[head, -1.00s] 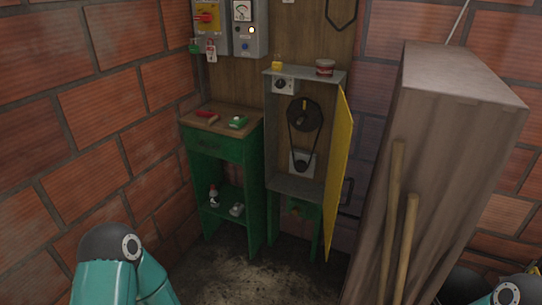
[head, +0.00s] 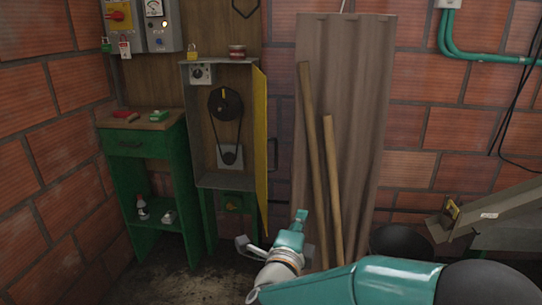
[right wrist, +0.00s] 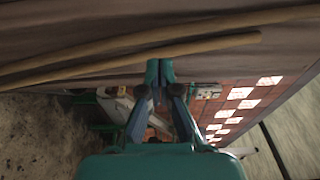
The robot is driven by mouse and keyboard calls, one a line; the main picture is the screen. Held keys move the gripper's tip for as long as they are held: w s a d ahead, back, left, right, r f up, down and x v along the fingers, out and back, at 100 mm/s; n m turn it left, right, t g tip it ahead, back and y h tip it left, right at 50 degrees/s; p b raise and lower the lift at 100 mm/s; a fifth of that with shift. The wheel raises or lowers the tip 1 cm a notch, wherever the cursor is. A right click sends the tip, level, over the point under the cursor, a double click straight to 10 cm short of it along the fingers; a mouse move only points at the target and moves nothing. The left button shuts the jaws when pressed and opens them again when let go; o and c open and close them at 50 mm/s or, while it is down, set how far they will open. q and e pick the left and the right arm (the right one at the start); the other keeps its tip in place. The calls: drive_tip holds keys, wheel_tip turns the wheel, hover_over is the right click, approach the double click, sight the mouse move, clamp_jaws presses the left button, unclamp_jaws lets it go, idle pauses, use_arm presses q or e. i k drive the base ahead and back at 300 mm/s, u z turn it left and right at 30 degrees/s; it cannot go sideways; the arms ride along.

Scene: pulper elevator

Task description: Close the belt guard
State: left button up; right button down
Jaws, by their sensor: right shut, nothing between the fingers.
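The belt guard (head: 260,140) is a tall yellow panel. It stands swung open at the right side of the grey belt housing (head: 220,178), seen nearly edge-on, with a dark handle on its outer face. Inside the open housing are a large black pulley (head: 225,104) with a belt running down to a lower pulley. My right gripper (head: 300,214) is shut and empty, low in front of the wooden poles and to the right of the guard, apart from it. Its closed fingertips also show in the right wrist view (right wrist: 160,72). My left gripper is out of view.
A green cabinet (head: 147,140) stands left of the housing. Two wooden poles (head: 332,180) lean on a brown corrugated sheet (head: 365,90) right of the guard. A grey metal chute (head: 480,212) is at the far right. A padlock (head: 192,50) and tin sit atop the housing.

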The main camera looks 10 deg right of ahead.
sight(259, 80)
drive_tip(key=u, duration=0.35)
drive_tip(key=i, duration=0.95)
drive_tip(key=z, duration=0.4)
